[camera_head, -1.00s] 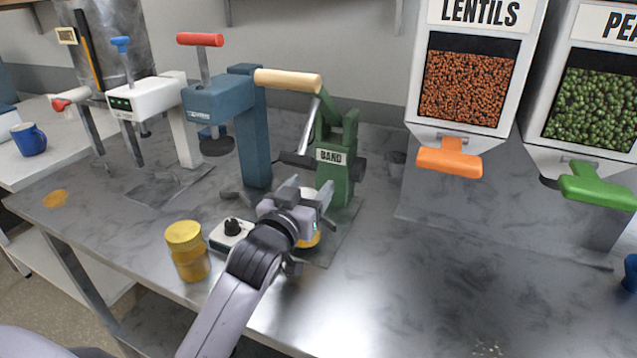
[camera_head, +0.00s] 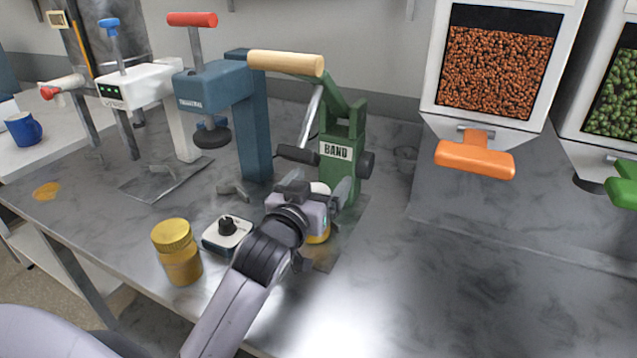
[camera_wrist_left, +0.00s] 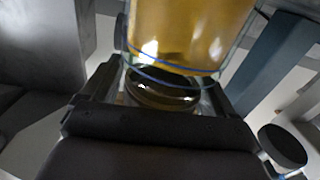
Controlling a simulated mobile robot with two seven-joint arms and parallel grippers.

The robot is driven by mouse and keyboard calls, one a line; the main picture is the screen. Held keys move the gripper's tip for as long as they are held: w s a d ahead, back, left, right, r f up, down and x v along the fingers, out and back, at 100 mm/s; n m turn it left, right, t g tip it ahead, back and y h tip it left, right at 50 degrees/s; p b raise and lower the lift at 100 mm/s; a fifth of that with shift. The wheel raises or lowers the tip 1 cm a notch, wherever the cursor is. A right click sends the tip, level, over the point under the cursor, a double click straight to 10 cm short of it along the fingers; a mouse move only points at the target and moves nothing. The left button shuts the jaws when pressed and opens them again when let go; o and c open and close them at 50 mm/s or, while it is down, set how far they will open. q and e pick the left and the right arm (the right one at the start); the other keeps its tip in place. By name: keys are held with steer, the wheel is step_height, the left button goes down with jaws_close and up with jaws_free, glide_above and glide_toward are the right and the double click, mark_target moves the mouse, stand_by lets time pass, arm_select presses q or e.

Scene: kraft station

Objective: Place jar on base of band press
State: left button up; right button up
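My left gripper (camera_head: 320,195) is at the green band press (camera_head: 345,165), over its base plate (camera_head: 345,240). Its fingers are around a glass jar with amber contents (camera_head: 320,238), which shows partly below the gripper, low over or on the base. The gripper hides much of this jar, and I cannot tell if it touches the plate. In the left wrist view the jar (camera_wrist_left: 190,35) fills the top centre between the fingers, with a blue line around it and a dark round part (camera_wrist_left: 160,90) beneath. My right gripper is not in view.
A yellow-lidded jar (camera_head: 177,252) and a small white device with a black knob (camera_head: 228,235) stand left of my forearm. A blue press (camera_head: 255,120) and a white press (camera_head: 180,110) stand further left. A lentil dispenser (camera_head: 480,140) is at right; the front right counter is clear.

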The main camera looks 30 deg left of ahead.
arm_select(q)
steer(key=s+d+b, duration=0.1)
steer(key=s, duration=1.1)
stand_by(0.6)
